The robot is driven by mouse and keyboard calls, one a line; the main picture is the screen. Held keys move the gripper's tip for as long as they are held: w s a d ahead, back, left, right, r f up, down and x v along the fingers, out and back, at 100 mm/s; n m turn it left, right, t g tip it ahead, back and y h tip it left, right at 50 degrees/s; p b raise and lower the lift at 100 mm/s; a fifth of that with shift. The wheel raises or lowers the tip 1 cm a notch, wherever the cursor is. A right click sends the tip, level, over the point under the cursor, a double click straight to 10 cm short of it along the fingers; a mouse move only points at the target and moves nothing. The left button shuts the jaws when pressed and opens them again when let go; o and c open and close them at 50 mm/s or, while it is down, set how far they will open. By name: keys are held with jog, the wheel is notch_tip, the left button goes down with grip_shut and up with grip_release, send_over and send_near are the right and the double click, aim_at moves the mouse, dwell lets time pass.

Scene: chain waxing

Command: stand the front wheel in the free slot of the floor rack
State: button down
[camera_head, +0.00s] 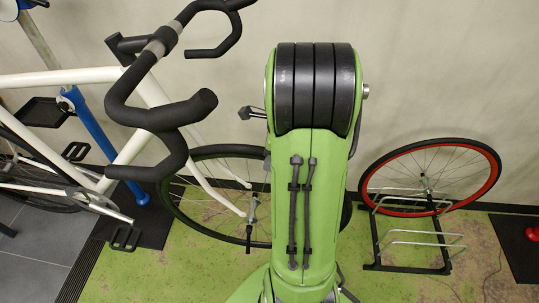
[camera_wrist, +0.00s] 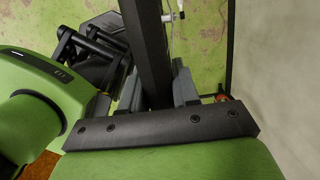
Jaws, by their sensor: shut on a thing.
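The front wheel (camera_head: 203,229), with a black tyre and thin spokes, stands upright at the white bicycle's fork, partly hidden behind my arm. The white fork's end reaches its hub (camera_head: 252,207); I cannot tell whether they are joined. In the wrist view my gripper (camera_wrist: 157,92) is shut on the dark tyre (camera_wrist: 143,35), seen edge-on. My arm hides the gripper in the head view. The black floor rack (camera_head: 409,269) stands at right. A red-rimmed wheel (camera_head: 496,168) stands in its rear part; the front silver wire loop (camera_head: 428,233) is empty.
The white bicycle (camera_head: 65,77) fills the left side, its black handlebar (camera_head: 140,118) reaching towards my arm. A pale wall is close behind. A dark mat (camera_head: 515,245) lies right of the rack. Green floor (camera_head: 385,287) is clear in front of the rack.

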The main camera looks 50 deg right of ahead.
jog(key=shift+f, duration=0.2)
jog(key=shift+s+d+f, duration=0.4)
jog(key=shift+s+d, duration=0.9)
jog(key=shift+s, duration=0.4)
jog(key=shift+s+d+f, duration=0.45)
jog(key=shift+s+d, duration=0.9)
jog(key=shift+s, duration=0.4)
jog(key=shift+s+d+f, duration=0.4)
jog(key=shift+s+d, duration=0.9)
jog(key=shift+s, duration=0.4)
jog(key=shift+s+d+f, duration=0.25)
jog(key=shift+s+d, duration=0.75)
jog(key=shift+s, duration=0.25)
jog(key=shift+r, duration=0.15)
